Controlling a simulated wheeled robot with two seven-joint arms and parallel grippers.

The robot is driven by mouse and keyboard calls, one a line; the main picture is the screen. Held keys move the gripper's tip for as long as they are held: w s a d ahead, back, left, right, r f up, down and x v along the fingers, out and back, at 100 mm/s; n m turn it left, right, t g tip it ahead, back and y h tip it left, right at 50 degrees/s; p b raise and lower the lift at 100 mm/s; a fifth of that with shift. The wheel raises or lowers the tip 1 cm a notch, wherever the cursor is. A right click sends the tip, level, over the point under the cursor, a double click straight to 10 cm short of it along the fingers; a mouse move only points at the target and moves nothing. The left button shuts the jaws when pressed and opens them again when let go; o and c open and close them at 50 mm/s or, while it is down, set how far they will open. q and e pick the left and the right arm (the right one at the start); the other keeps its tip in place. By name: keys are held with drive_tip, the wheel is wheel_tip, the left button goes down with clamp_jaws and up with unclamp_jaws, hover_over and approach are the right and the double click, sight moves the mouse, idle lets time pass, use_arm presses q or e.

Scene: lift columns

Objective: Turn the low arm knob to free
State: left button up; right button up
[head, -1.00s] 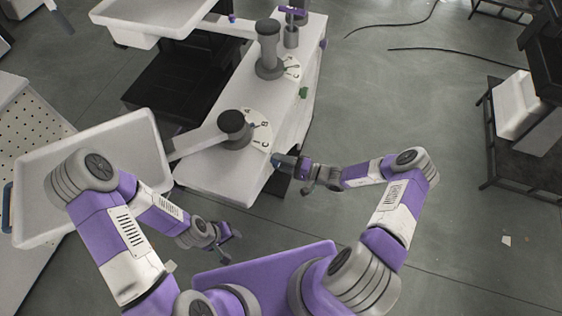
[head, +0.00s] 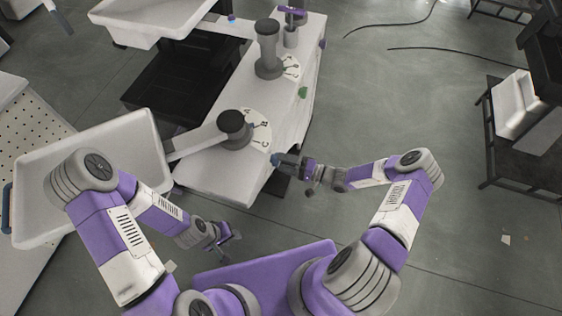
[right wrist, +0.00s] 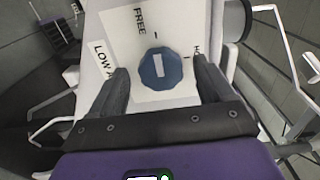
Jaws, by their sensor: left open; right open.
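The blue, many-sided low arm knob (right wrist: 161,68) with a white pointer bar sits on a white label plate (right wrist: 178,95) in the right wrist view. The plate reads "FREE" above the knob, "LOW A…" at left, and a partly hidden word starting with "H" at right. The bar runs nearly up and down; I cannot tell which mark it indicates. My right gripper (right wrist: 164,86) is open, one finger on each side of the knob, with gaps showing. In the head view my right gripper (head: 277,161) is at the white column base's near right side. My left gripper (head: 228,239) is open and empty.
The white base (head: 215,180) carries two grey posts, the near one (head: 234,126) and the far one (head: 268,50). A white tray (head: 140,120) stands beside my left arm.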

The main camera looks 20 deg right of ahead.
drive_tip(key=v, duration=0.6)
drive_tip(key=shift+a, duration=0.15)
drive_tip(key=s+a+f+n+g+h, duration=0.2)
drive_tip(key=s+a+g+h, duration=0.2)
drive_tip(key=s, duration=0.4)
drive_tip(key=s+a+f+n+g+h, duration=0.2)
drive_tip(key=s+a+g+h, duration=0.3)
drive_tip(key=s, duration=0.3)
drive_tip(key=shift+s+a+h, duration=0.3)
drive_tip(key=shift+a+h, duration=0.05)
drive_tip(key=shift+h, duration=0.55)
